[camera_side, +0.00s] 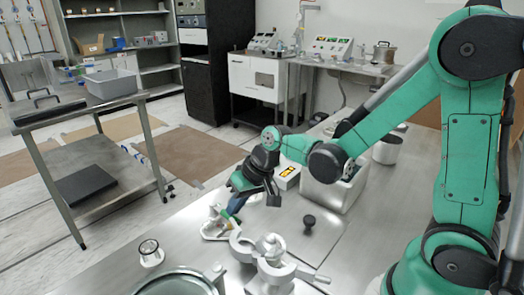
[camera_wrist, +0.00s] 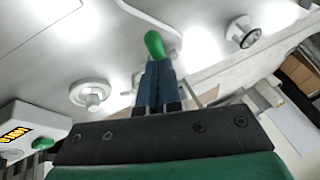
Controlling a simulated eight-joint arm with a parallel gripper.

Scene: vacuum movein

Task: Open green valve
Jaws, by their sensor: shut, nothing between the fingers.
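The green valve handle (camera_wrist: 155,44) shows in the wrist view as a rounded green knob right at the fingertips. My gripper (camera_wrist: 158,85) has its two blue fingers together, shut, and points at the knob; they seem to overlap its lower end, and I cannot tell whether they touch it. In the side view my gripper (camera_side: 233,207) is low over the steel table, tilted down toward a small white fitting (camera_side: 215,231) on the table. The valve's lower part is hidden behind my fingers in the wrist view.
A white box with an orange display (camera_side: 287,173) stands behind my gripper. A black knob (camera_side: 309,222) rises from the table to the right. A white clamp assembly (camera_side: 270,255) and a round glass-topped vessel (camera_side: 175,283) are in front. A small round port (camera_side: 150,253) is at left.

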